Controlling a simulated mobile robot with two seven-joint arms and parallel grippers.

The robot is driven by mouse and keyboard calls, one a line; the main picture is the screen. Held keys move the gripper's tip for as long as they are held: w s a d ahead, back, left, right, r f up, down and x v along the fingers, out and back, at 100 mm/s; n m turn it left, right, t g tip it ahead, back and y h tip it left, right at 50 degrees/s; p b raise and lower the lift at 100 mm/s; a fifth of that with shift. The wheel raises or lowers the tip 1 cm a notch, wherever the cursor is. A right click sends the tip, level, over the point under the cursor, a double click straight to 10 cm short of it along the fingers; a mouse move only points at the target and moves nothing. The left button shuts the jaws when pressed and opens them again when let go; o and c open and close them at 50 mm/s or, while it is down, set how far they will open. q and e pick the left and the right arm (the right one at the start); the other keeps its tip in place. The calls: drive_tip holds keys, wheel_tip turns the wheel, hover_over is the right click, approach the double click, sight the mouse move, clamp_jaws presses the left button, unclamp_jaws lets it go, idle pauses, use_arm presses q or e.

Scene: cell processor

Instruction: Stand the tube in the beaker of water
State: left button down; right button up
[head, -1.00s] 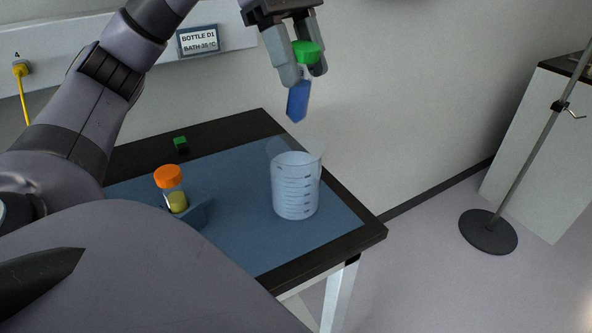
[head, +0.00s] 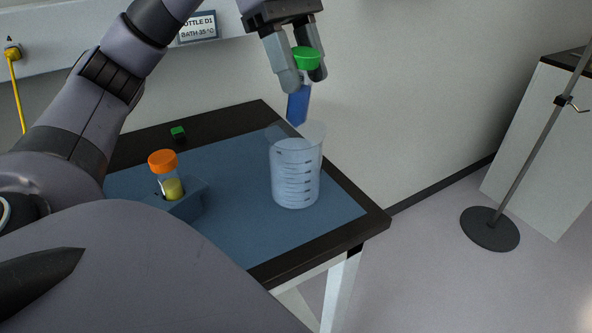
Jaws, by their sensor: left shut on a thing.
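The tube (head: 298,106) has a green cap and a blue body with a pointed lower end. My left gripper (head: 306,80) is shut on it near the cap and holds it close to upright, above the back part of the beaker. The clear beaker (head: 296,178) with graduation marks stands on the blue mat near the table's right side. The tube's lower end shows right at the beaker's back rim; I cannot tell whether it is inside the rim. My right gripper is not in view.
An orange-capped bottle (head: 165,172) with yellow contents sits in a blue holder (head: 188,200) left of the beaker. A small green-topped item (head: 178,133) is at the table's back edge. A stand (head: 490,228) is on the floor at right. The mat (head: 240,235) is clear in front.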

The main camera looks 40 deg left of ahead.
sight(305, 119)
use_arm(q)
drive_tip(key=shift+f+b, duration=0.45)
drive_tip(key=shift+f, duration=0.2)
drive_tip(key=shift+f+b, duration=0.95)
drive_tip(key=shift+f, duration=0.25)
drive_tip(key=shift+f+b, duration=0.65)
drive_tip(key=shift+f, duration=0.2)
drive_tip(key=c, duration=0.5)
unclamp_jaws()
drive_tip(key=o, duration=0.4)
drive_tip(key=shift+o, duration=0.5)
